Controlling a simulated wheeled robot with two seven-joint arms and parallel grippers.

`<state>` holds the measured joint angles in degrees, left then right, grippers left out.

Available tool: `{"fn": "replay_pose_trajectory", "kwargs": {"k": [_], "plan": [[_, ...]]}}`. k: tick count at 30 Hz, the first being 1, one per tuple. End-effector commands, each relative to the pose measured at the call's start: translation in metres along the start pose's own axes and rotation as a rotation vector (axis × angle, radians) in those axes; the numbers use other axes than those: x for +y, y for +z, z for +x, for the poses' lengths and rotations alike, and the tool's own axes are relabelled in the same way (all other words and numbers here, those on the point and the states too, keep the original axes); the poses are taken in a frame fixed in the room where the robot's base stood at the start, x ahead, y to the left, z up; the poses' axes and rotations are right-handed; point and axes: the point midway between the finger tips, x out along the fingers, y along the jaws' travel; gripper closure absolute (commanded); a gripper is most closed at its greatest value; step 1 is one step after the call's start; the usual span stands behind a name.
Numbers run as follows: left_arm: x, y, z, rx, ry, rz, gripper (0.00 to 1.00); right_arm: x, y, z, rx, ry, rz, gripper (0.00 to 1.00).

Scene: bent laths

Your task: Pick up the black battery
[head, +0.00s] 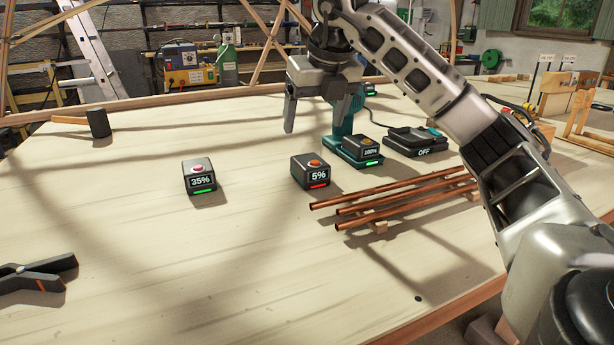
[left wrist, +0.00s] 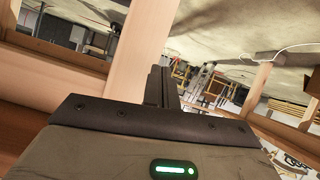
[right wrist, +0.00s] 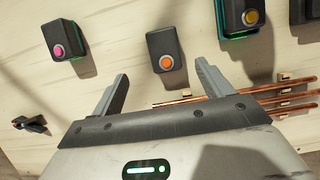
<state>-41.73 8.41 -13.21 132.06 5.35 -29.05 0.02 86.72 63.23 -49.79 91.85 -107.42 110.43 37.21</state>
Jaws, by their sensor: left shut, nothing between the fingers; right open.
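A black battery (head: 310,173) reading 5%, with an orange button and red bar, stands on the workbench; it also shows in the right wrist view (right wrist: 160,45). Another black battery (head: 199,178) reads 35%, with a pink button and green bar; the right wrist view shows it at upper left (right wrist: 60,38). A third battery (head: 361,148) reading 100% sits on the teal drill's foot. My right gripper (head: 315,132) is open and empty above the bench, behind the 5% battery in the head view. My left gripper (left wrist: 161,78) is shut and empty, outside the head view.
Copper pipes (head: 400,197) lie on small wooden blocks right of the 5% battery. A charger (head: 415,143) reading OFF is behind them. A hammer (head: 97,123) and a clamp (head: 35,274) lie at left. The front middle of the bench is clear.

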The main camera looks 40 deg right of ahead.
Motion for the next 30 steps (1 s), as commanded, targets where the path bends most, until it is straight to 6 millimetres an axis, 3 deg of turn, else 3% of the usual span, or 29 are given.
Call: {"fn": "replay_pose_trajectory", "kwargs": {"k": [1, 6, 14, 24, 30], "plan": [[0.000, 0.005, 0.003, -0.008, 0.004, 0.000, 1.00, -0.001, -0.002, 0.015, 0.003, -0.002, 0.000, 0.22], [0.001, 0.013, 0.012, -0.025, 0.016, 0.001, 1.00, 0.000, -0.001, 0.045, 0.002, 0.000, -0.001, 0.22], [0.000, 0.017, 0.019, -0.035, 0.019, 0.005, 1.00, -0.001, 0.000, 0.065, 0.000, 0.002, -0.001, 0.22], [-0.001, 0.029, 0.025, -0.062, 0.026, 0.000, 1.00, -0.007, -0.001, 0.109, -0.001, 0.002, -0.002, 0.22], [-0.001, 0.028, 0.028, -0.060, 0.027, 0.000, 1.00, -0.007, -0.001, 0.113, -0.002, 0.003, -0.003, 0.22]]}}
